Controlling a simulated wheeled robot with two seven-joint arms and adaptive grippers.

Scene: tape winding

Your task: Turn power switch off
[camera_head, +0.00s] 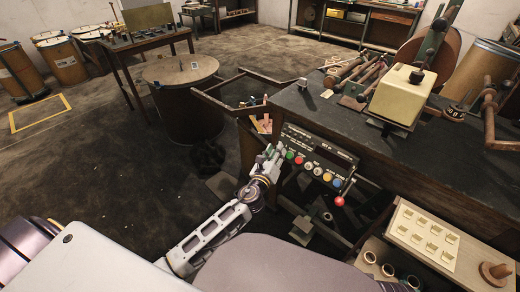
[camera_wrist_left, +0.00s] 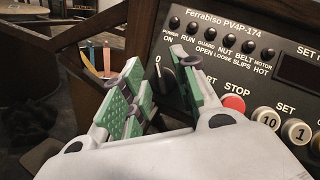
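The control panel (camera_head: 318,160) is on the front of the dark workbench, with coloured buttons and a red-knobbed lever. In the left wrist view its face reads "Ferrabiso PV4P-174". The black power switch (camera_wrist_left: 166,77) is a rotary knob at the panel's left side, with a "0" mark at its upper left. My left gripper (camera_head: 268,158) is at the panel's left end. In the left wrist view my left gripper (camera_wrist_left: 158,74) is open, its green-padded fingers on either side of the knob. Contact cannot be told, and the knob is partly hidden. My right gripper is not in view.
The red stop button (camera_wrist_left: 234,103) sits right of the gripper, with numbered set buttons (camera_wrist_left: 267,118) beyond. Open floor (camera_head: 90,170) lies left.

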